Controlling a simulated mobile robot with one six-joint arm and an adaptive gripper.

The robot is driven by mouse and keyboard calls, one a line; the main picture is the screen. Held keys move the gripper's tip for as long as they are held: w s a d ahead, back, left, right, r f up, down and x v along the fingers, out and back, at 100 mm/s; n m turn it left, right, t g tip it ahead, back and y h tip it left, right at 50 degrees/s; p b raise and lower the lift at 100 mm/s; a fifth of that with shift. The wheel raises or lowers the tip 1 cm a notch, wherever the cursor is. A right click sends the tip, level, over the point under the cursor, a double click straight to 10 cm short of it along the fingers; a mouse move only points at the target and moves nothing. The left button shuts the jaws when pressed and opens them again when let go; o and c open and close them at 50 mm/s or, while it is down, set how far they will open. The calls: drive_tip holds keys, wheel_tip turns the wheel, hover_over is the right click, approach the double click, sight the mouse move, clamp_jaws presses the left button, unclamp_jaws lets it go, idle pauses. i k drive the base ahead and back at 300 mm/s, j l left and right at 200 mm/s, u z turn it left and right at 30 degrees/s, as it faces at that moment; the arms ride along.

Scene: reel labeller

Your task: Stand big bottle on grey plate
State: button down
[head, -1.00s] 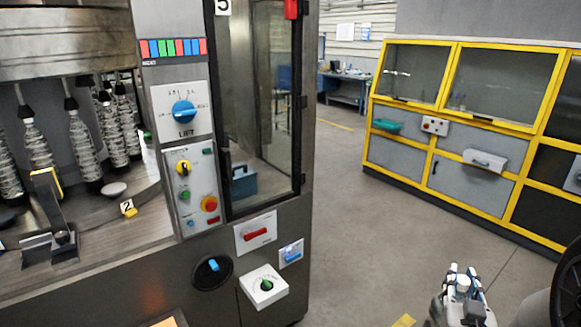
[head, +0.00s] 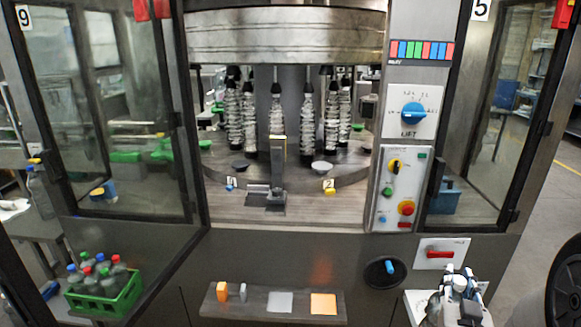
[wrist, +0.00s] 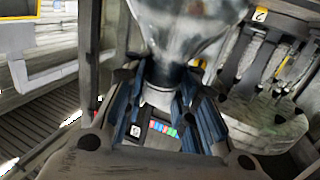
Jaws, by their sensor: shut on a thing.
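My gripper (head: 459,274) is at the lower right of the head view, in front of the machine. In the wrist view its two blue-grey fingers (wrist: 163,100) are shut on the neck of a big clear bottle (wrist: 188,30). The bottle's glassy body widens toward the top edge, where it is cut off. In the head view the bottle's body cannot be made out. A grey square plate (head: 279,302) lies on the dark front shelf, well left of my gripper, with nothing on it.
An orange square plate (head: 323,304) lies right of the grey one. Small orange (head: 222,292) and grey (head: 243,292) pieces stand at the shelf's left. A green crate of bottles (head: 105,300) is at lower left. A blue-handled knob (head: 388,268) juts out between shelf and gripper.

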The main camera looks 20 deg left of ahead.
sight(322, 165)
drive_tip(key=i+u, duration=0.15)
drive_tip(key=u, duration=0.25)
drive_tip(key=i+u, duration=0.2)
drive_tip(key=u, duration=0.25)
drive_tip(key=i+u, duration=0.2)
drive_tip(key=u, duration=0.2)
drive_tip(key=i+l+u, duration=0.25)
drive_tip(key=i+l, duration=0.3)
drive_tip(key=i, duration=0.1)
